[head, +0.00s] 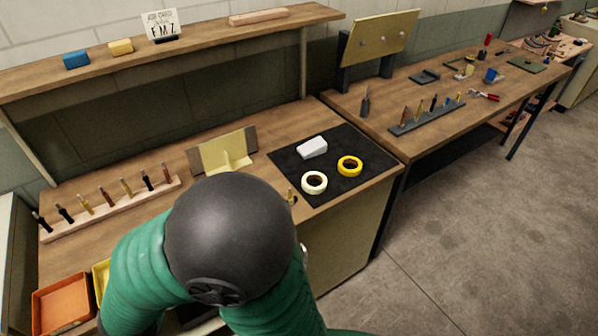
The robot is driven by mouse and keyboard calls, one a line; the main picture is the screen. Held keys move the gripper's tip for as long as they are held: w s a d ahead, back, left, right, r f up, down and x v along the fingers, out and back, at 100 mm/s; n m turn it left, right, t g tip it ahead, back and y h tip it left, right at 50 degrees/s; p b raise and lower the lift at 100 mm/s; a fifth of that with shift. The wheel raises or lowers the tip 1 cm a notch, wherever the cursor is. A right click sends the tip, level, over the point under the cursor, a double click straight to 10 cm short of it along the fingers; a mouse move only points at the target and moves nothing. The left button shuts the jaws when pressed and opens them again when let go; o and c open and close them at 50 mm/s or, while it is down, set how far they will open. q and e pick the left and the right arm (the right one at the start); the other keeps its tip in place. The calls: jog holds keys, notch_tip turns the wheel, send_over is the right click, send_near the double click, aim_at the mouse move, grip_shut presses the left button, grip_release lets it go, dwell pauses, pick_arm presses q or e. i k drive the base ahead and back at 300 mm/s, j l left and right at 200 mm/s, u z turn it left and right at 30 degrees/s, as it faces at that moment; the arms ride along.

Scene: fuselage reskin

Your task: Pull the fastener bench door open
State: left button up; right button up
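The bench (262,118) fills the left and middle of the head view, with a wooden top. Below its front edge is a pale yellow-beige panel (345,240), which seems to be the bench door or cabinet front. A small light piece, perhaps a handle, shows at the edge of my arm, but I cannot tell. My green arm with its dark round joint (230,235) covers much of the bench front. Neither gripper is visible, and whether the door is shut or ajar is hidden.
A black mat (333,187) holds a white block (312,147), a cream tape roll (314,182) and a yellow one (349,166). A tool rack (115,207) and orange tray (62,304) stand left. A second bench (440,130) stands right. Floor (480,240) at right is clear.

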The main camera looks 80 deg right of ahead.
aim_at(338, 245)
jog(key=z, duration=3.05)
